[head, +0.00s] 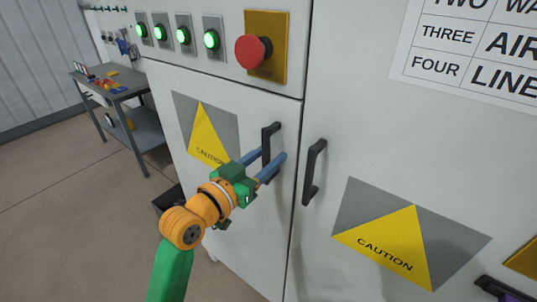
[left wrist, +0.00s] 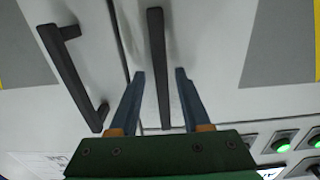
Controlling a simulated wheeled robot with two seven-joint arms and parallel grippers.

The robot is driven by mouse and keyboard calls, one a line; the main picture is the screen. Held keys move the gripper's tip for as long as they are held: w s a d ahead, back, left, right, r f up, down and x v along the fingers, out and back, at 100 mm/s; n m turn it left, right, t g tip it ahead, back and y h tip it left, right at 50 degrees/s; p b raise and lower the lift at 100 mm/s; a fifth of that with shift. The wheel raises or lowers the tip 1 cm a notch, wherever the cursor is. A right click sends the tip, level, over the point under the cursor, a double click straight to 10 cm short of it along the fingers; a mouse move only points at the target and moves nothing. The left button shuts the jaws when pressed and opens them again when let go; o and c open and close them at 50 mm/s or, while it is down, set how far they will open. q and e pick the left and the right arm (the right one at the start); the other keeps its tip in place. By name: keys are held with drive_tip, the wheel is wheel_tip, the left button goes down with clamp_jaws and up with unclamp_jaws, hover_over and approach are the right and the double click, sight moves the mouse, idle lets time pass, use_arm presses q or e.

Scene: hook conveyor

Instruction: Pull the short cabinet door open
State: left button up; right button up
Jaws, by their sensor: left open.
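The short cabinet door (head: 262,232) is the white left door below the button panel, and it is shut. Its dark vertical handle (head: 270,129) is near the door's right edge. My left gripper (head: 272,156) is open at this handle, with its blue fingers pointing at the door. In the left wrist view the handle (left wrist: 156,40) runs between the two open fingers (left wrist: 158,73), with gaps visible on both sides. Whether the fingers reach past the bar in depth is hard to tell.
The taller right door has its own dark handle (head: 313,172) close by, just across the seam. Above the short door are several green lit buttons (head: 211,39) and a red emergency button (head: 251,51).

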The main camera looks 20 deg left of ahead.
use_arm(q)
drive_tip(key=shift+a, duration=0.15)
drive_tip(key=shift+c, duration=0.7)
clamp_jaws()
idle(0.6)
